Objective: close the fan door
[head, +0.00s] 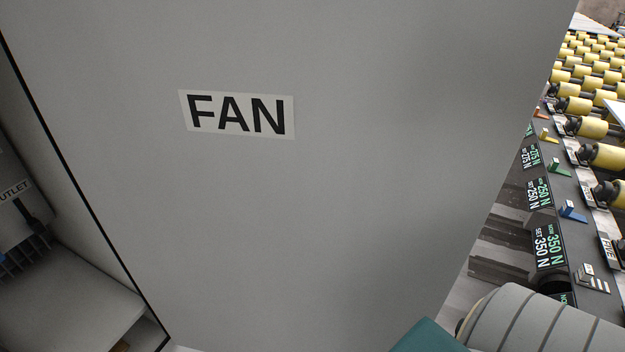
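The fan door (330,210) is a large flat grey panel that fills most of the head view. It bears a white label reading FAN (237,114). A dark strip (85,195) runs along its left edge. Left of that edge I see part of a grey space with a label reading OUTLET (15,192), so the door appears to stand open. The door's top edge, hinges and any handle are out of view. Neither of my grippers is in view.
On the right, beyond the door's edge, is a conveyor with several yellow rollers (590,127). Its dark side rail (560,200) carries small labels such as 350 N and coloured tabs. A grey ribbed rounded part and a teal part are at the bottom right, close to the door.

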